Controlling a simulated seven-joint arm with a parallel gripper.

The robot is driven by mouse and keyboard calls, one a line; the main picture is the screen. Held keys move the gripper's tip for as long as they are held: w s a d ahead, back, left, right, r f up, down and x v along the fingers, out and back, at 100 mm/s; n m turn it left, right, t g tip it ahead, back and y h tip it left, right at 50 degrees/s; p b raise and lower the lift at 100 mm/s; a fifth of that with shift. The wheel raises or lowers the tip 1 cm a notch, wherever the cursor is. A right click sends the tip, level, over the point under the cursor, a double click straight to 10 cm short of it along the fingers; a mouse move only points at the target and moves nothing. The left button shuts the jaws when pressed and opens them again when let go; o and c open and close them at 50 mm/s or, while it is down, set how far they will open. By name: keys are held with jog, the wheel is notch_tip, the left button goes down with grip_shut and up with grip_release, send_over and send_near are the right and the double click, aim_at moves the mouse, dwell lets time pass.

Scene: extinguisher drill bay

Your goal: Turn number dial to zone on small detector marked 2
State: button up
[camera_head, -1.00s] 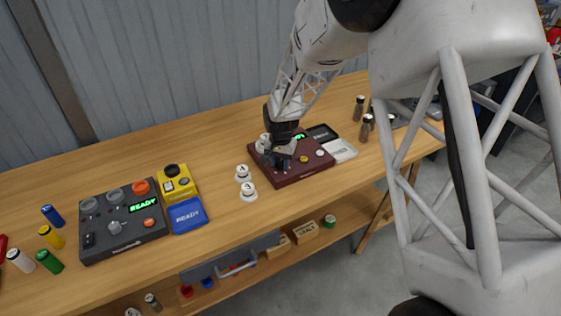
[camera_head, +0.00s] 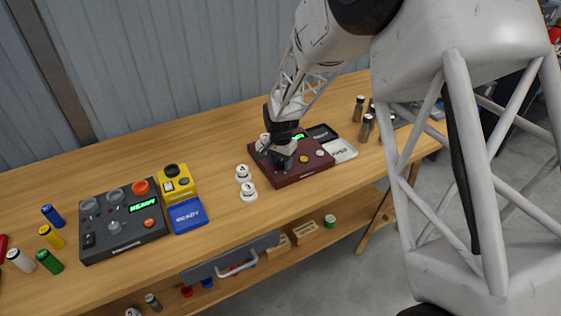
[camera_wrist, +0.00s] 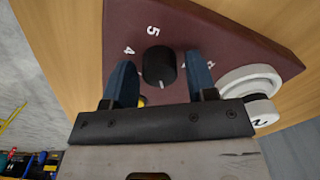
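The number dial is a black knob (camera_wrist: 159,66) with a pale pointer mark, on the maroon panel (camera_wrist: 215,25). White numbers 5 and 4 show beside it; other marks are partly hidden. The maroon panel also shows in the head view (camera_head: 310,172), where my gripper (camera_head: 284,162) hides the dial. My gripper (camera_wrist: 159,64) is open over the panel, one blue finger on each side of the knob, with a visible gap on both sides. A white round detector (camera_wrist: 250,80), its side mark apparently a 2, sits at the panel's edge, right in the wrist view.
A dark grey panel (camera_head: 124,230), yellow unit (camera_head: 173,183) and blue card (camera_head: 188,215) lie further left. Small trays (camera_head: 341,150) lie right.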

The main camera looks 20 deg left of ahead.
aim_at(281, 161)
jog(key=shift+o, duration=0.5)
jog(key=shift+r, duration=3.85)
